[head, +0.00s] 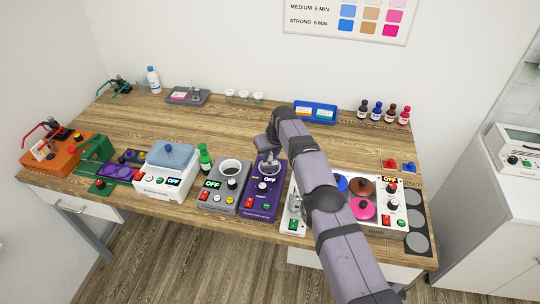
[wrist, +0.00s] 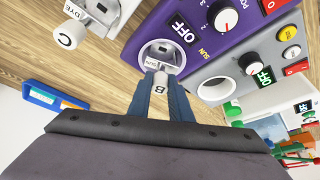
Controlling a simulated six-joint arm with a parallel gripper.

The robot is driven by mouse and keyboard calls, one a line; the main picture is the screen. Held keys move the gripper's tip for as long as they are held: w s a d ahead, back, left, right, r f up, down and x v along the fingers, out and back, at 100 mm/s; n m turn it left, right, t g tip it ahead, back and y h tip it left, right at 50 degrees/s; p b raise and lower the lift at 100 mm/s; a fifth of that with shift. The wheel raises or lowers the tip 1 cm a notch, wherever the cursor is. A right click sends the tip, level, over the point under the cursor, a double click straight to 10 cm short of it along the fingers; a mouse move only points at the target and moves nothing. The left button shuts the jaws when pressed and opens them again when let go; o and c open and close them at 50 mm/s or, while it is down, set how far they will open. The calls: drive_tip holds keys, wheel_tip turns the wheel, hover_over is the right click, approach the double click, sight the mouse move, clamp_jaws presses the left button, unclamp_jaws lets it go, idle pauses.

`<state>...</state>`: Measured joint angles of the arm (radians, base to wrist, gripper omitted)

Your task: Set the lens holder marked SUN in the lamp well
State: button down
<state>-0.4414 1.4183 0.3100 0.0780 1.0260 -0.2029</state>
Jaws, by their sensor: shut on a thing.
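The purple lamp unit (head: 262,197) stands near the table's front, with OFF on its display. Its lamp well (wrist: 163,48) shows as a pale round ring in the wrist view. My gripper (wrist: 165,88) is shut on the light handle, marked B, of a grey lens holder (wrist: 160,66). Small lettering on the holder seems to read SUN. The holder's body is at the well's opening; I cannot tell whether it is fully seated. In the head view my gripper (head: 274,157) is above the unit's back part, partly hidden by my arm.
A grey unit (head: 218,203) with a round opening stands close left of the purple unit. A white unit (head: 387,228) with coloured discs is close right, partly behind my arm. The table behind is mostly clear.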

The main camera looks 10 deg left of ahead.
drive_tip(key=shift+f+b, duration=0.3)
drive_tip(key=shift+b, duration=0.05)
idle(0.7)
drive_tip(key=c, duration=1.2)
unclamp_jaws()
drive_tip(key=shift+r+p, duration=2.45)
drive_tip(key=shift+r, duration=0.6)
